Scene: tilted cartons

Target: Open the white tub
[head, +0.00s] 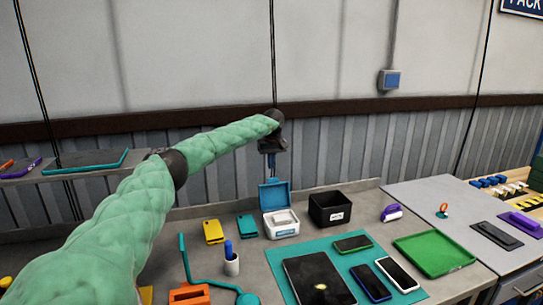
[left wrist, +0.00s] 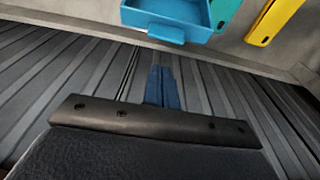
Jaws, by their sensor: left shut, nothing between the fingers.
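The white tub (head: 281,226) stands at the back of the grey bench, with a pale inner rim or content showing at its top. Its blue lid (head: 274,194) stands up from the tub's back edge, swung open. The lid also shows at the top of the left wrist view (left wrist: 168,12), with a small tab on its near edge. My left gripper (head: 271,165) hangs above and behind the lid, apart from it. Its blue fingers (left wrist: 161,88) are together with nothing between them. My right gripper is not in view.
A black bin (head: 330,211) stands right of the tub. Teal (head: 247,226) and yellow (head: 213,231) cartons stand left of it. A white cup with a blue pen (head: 231,265) is in front. Phones and a tablet (head: 318,279) lie on a teal mat. A wall is behind.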

